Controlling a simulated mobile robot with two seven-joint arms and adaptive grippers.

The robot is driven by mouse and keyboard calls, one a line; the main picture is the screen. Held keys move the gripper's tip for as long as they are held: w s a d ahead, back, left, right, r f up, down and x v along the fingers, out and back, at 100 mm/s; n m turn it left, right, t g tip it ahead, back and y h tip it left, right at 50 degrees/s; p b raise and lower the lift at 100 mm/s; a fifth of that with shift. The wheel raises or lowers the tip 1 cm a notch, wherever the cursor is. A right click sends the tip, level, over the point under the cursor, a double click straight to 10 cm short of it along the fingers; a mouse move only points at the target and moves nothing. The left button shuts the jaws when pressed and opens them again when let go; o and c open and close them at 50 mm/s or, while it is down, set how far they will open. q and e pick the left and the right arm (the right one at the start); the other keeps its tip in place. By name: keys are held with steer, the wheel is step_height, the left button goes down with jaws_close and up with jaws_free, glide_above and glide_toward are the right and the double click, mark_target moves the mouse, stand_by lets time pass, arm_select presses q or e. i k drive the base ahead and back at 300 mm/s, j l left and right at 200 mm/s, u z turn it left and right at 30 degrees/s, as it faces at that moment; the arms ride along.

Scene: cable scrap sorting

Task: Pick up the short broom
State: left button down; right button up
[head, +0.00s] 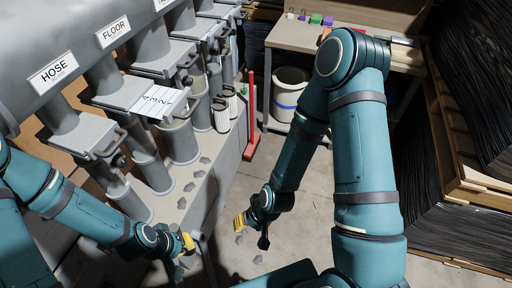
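The short broom (251,116) is red, with an upright thin handle and a red head on the floor. It stands beside the grey bench, left of the white bucket. My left gripper (188,242), with yellow on its fingers, is low at the left, in front of the bench and well apart from the broom. My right gripper (251,229), also with a yellow part, is over the floor nearer to me than the broom and does not touch it. Both grippers are small and seen at an angle, so their finger gaps are unclear.
Grey pipes with gates and labels such as HOSE (53,72) and FLOOR (113,32) line the left. A white bucket (290,92) stands under a table (300,36) with small coloured blocks. Black stacks on pallets (455,150) fill the right. The middle floor (305,190) is mostly clear.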

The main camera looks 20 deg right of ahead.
mark_target(252, 118)
steer(key=i+l, duration=0.1)
steer(key=l, duration=0.25)
steer(key=l+u, duration=0.1)
steer(key=l, duration=0.2)
steer(key=i+l+u, duration=0.1)
steer(key=l, duration=0.2)
steer(key=i+l+u, duration=0.15)
steer(key=l, duration=0.2)
steer(key=i+l+u, duration=0.1)
steer(key=l, duration=0.2)
steer(key=i+l+u, duration=0.35)
steer(key=l, duration=0.3)
steer(key=i+l+u, duration=0.2)
steer(key=l, duration=0.15)
steer(key=i+l+u, duration=0.15)
steer(key=l, duration=0.25)
steer(key=l+u, duration=0.2)
steer(key=l, duration=0.2)
steer(key=i+l+u, duration=0.1)
steer(key=l, duration=0.35)
steer(key=i+l+u, duration=0.1)
steer(key=l, duration=0.35)
steer(key=i+l+u, duration=0.1)
steer(key=l, duration=0.4)
